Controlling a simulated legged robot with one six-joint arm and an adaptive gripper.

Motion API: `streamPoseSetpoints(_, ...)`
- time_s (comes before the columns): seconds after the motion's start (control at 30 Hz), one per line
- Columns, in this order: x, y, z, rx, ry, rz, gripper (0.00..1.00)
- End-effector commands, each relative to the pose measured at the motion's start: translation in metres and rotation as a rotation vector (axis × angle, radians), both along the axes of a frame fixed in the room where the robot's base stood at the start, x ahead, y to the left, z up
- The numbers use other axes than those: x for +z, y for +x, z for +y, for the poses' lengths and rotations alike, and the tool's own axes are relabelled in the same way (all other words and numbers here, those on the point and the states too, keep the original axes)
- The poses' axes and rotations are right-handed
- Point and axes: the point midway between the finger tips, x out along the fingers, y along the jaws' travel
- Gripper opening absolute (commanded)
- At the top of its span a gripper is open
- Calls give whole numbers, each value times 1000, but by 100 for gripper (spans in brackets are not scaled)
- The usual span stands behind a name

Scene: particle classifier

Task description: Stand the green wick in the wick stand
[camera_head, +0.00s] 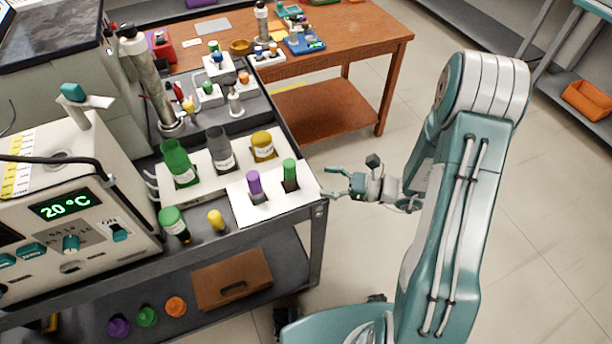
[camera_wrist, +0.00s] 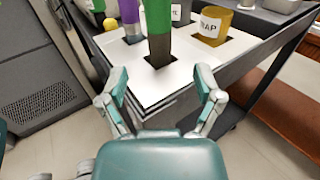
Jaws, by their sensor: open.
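A green upright cylinder (camera_head: 289,169), which looks like the green wick, stands at a dark square on a white plate (camera_head: 275,213) near the cart's right edge. In the wrist view the green wick (camera_wrist: 158,17) has a dark lower part and rises from the dark square, straight ahead between my fingers. The white plate (camera_wrist: 150,90) may be the wick stand; I cannot tell for sure. A purple cylinder (camera_head: 254,183) stands left of the green one. My gripper (camera_head: 328,183) is open and empty, just right of the plate, apart from the wick.
A green bottle (camera_head: 177,160), a grey bottle (camera_head: 218,148) and a yellow jar (camera_head: 263,143) stand behind the plate. A green-capped vial (camera_head: 172,220) and a yellow piece (camera_head: 216,219) are to its left.

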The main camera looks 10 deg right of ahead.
Motion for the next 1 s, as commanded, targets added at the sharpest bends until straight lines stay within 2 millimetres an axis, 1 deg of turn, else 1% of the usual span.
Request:
streamPoseSetpoints(0.03,0,-3,-10,-5,0,0,84)
streamPoseSetpoints(0.1,0,-6,-20,-4,0,0,84)
streamPoseSetpoints(0.2,0,-9,-30,-2,0,0,84)
streamPoseSetpoints(0.3,-1,-11,-35,-1,-1,1,84)
streamPoseSetpoints(0.9,0,-12,-35,1,0,0,84)
streamPoseSetpoints(1.0,4,-14,-33,20,-15,-11,84)
